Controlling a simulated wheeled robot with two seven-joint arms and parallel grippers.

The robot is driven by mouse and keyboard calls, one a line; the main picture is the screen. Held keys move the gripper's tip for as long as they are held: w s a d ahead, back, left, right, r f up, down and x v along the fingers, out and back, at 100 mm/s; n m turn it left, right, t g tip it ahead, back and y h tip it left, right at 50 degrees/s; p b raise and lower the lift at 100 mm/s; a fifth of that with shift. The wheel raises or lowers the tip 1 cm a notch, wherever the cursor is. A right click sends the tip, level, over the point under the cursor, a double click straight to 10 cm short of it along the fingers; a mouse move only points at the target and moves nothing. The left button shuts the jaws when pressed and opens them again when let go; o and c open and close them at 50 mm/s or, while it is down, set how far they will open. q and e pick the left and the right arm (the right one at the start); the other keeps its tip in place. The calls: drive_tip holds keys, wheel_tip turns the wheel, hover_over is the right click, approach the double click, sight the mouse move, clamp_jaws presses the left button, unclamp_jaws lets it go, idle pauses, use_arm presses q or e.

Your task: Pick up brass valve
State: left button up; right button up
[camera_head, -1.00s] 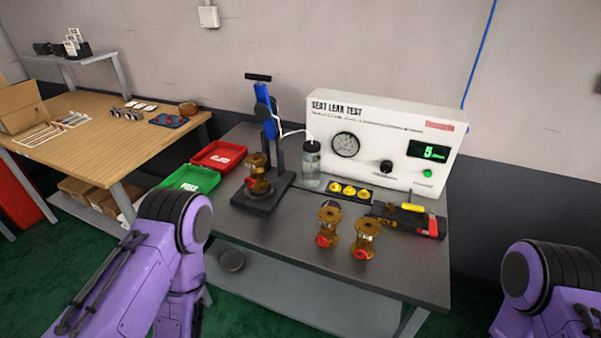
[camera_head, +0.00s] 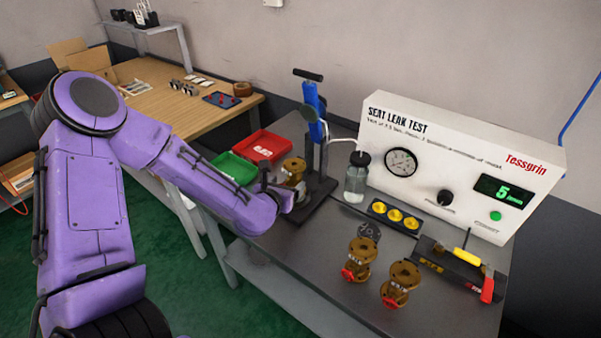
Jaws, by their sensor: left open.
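One brass valve (camera_head: 293,170) stands upright on the dark base of the blue-handled clamp stand (camera_head: 313,118). My left arm reaches in from the left, and my left gripper (camera_head: 273,184) is open right beside this valve, at its left and near side. The wrist hides the valve's lower part, and I cannot tell whether the fingers touch it. Two more brass valves with red parts stand apart on the bench, one at the middle (camera_head: 358,259) and one to its right (camera_head: 400,283). My right gripper is out of view.
The white seat leak test box (camera_head: 455,160) stands at the bench's back, with a glass bottle (camera_head: 357,178) beside it. Red (camera_head: 262,146) and green (camera_head: 232,167) trays sit left of the stand. A yellow-handled tool (camera_head: 466,256) lies at the right. The bench front (camera_head: 310,265) is clear.

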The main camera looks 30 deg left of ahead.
sight(293, 176)
use_arm(q)
drive_tip(key=shift+x, duration=0.85)
drive_tip(key=shift+w+a+r+p, duration=0.1)
drive_tip(key=shift+w+a+p, duration=0.15)
drive_tip(key=shift+w+p, duration=0.2)
drive_tip(key=p+x, duration=0.1)
drive_tip(key=x, duration=0.3)
drive_tip(key=shift+w+d, duration=0.1)
drive_tip(key=shift+w, duration=0.2)
drive_tip(key=shift+w+f, duration=0.25)
drive_tip(key=shift+s+r, duration=0.1)
drive_tip(key=shift+s, duration=0.1)
drive_tip(key=c, duration=0.5)
clamp_jaws()
drive_tip(key=shift+w+r, duration=0.1)
drive_tip(key=shift+r, duration=0.05)
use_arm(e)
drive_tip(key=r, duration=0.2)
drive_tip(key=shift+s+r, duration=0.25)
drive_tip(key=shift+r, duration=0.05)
